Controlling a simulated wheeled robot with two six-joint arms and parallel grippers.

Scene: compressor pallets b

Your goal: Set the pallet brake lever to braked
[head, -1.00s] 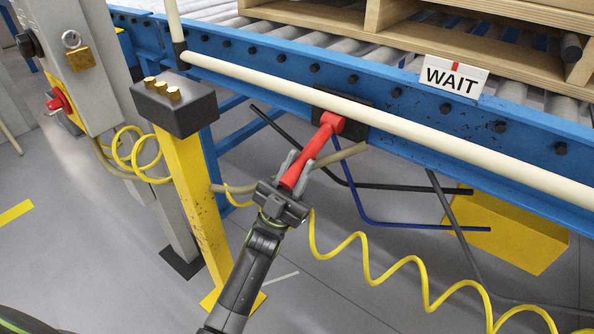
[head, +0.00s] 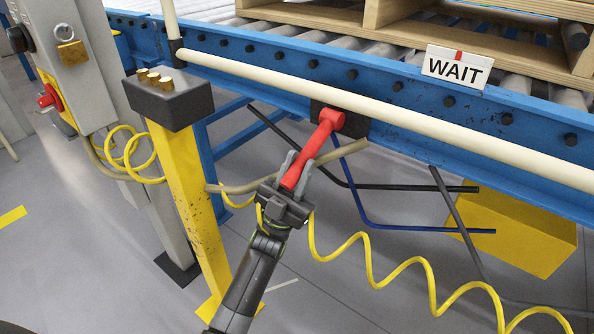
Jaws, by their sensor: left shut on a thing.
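The red brake lever (head: 322,137) is mounted on a dark plate (head: 352,124) on the side of the blue conveyor frame, under the cream rail. It slants down and to the left from its pivot. My left gripper (head: 297,172) is shut on the lower end of the lever, one finger on each side. My right gripper is not in view.
A cream rail (head: 420,122) runs along the blue conveyor frame (head: 270,59). A "WAIT" sign (head: 456,68) hangs at the right, below a wooden pallet (head: 400,12). A yellow post (head: 190,200) with a black box (head: 168,101) stands left of my arm. A coiled yellow hose (head: 400,271) hangs at the right.

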